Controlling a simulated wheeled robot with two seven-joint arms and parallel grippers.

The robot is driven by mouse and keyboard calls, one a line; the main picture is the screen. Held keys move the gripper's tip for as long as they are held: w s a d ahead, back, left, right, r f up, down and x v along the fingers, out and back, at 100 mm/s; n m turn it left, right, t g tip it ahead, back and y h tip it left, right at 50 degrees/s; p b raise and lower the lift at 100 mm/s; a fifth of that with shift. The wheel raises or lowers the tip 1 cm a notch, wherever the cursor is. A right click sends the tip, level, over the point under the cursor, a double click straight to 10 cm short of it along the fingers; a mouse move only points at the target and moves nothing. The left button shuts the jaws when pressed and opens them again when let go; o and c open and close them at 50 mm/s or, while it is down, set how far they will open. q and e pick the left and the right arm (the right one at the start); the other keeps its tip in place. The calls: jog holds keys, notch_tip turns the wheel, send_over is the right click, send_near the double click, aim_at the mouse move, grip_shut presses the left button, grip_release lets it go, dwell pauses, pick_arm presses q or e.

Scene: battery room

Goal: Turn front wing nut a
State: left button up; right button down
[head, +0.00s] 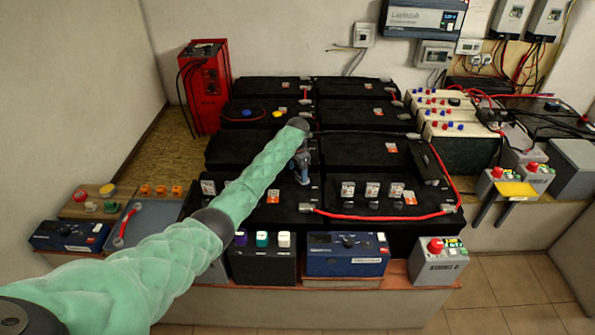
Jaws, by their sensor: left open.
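My left arm comes in from the lower left, and its gripper (303,181) points down over the black battery bank, at the inner edge of the front-left battery (255,192). The gripper is open; I see nothing held in it, but its fingers are small and dark against the black. I cannot clearly pick out front wing nut a at this size; the gripper and arm cover part of the battery top there. A red cable (375,217) runs along the front-right battery between two metal terminals. My right gripper is not in view.
Blue instrument boxes (347,254), a grey box with a red button (438,260) and a black box with coloured switches stand along the front ledge. A red charger (205,85) stands at the back left. White-topped batteries (448,113) are at the right. Floor tiles at lower right are clear.

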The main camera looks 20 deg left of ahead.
pick_arm(q)
jog(key=shift+f, duration=0.6)
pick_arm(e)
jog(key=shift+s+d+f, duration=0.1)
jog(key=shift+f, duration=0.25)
pick_arm(q)
jog(key=c, duration=1)
jog(key=shift+r+n+p, duration=0.1)
jog(key=shift+n+p, duration=0.2)
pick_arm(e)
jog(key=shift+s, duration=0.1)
pick_arm(q)
jog(key=n+p, duration=0.2)
jog(key=n, duration=0.1)
jog(key=shift+d+r, duration=0.1)
jog(key=shift+r, duration=0.05)
jog(key=n+p, duration=0.2)
jog(key=n, duration=0.2)
jog(key=shift+n+p, duration=0.3)
jog(key=shift+n, duration=0.1)
jog(key=shift+n+p, duration=0.6)
jog(key=shift+n, duration=1)
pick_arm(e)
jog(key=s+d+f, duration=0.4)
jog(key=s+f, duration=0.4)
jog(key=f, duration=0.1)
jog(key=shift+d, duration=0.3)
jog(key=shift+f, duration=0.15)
